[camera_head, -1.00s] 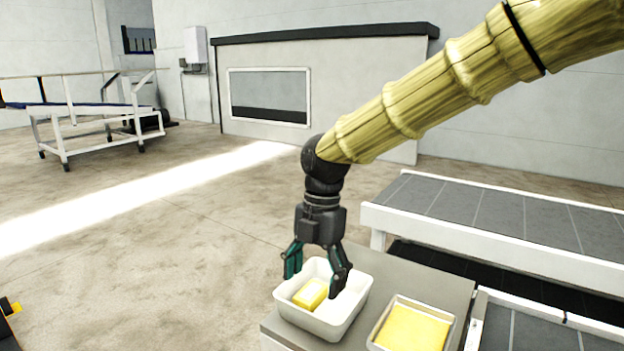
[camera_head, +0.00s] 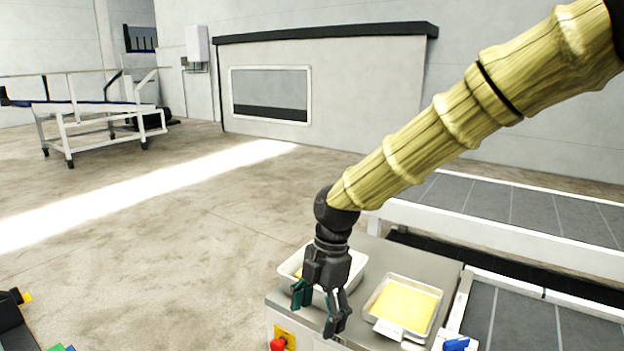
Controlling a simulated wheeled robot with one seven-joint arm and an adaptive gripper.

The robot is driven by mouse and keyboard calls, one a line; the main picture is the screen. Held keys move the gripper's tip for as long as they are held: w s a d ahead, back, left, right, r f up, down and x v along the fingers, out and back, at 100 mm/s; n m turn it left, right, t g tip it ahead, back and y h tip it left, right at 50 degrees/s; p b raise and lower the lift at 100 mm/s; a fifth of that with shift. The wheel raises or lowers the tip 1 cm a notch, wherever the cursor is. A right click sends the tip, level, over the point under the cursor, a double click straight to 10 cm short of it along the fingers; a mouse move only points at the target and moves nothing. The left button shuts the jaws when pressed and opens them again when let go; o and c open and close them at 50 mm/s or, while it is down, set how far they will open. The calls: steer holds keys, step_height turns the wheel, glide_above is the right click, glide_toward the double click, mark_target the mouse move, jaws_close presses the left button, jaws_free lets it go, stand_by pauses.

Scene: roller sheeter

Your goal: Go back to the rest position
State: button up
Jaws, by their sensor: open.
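My gripper (camera_head: 318,312) hangs pointing down, open and empty, with its dark teal-tipped fingers apart. It is in front of a white tub (camera_head: 357,268) on the grey table. The gripper and wrist hide most of the tub. A small part of a yellow block (camera_head: 298,274) shows inside it at the left. A shallow white tray (camera_head: 431,327) with a flat yellow sheet (camera_head: 403,303) stands to the right of the gripper.
A grey table (camera_head: 440,268) carries the tub and tray, with a red button (camera_head: 277,344) on its front. Conveyors with grey belts (camera_head: 560,222) lie to the right. A white frame bench (camera_head: 100,125) stands at the back left. Open floor (camera_head: 170,250) lies left.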

steer(key=s+d+f+m, duration=0.2)
steer(key=s+f+m, duration=0.15)
steer(key=f, duration=0.65)
steer(key=s+d+f+m+y, duration=0.1)
steer(key=s+d+f+m, duration=0.15)
steer(key=f+m, duration=0.45)
steer(key=s+d+f+m, duration=0.15)
steer(key=s+f, duration=0.25)
steer(key=f, duration=0.8)
steer(key=s+d+f+m+h, duration=0.1)
steer(key=s+d+f+m, duration=0.6)
steer(key=s, duration=0.3)
steer(key=s+d+f+m+t+h, duration=0.1)
steer(key=s+d+f+m, duration=0.6)
steer(key=s, duration=0.3)
steer(key=shift+s+d+f+m+t+h+b, duration=0.3)
steer(key=shift+d+f+b, duration=0.05)
steer(key=shift+d+f, duration=0.35)
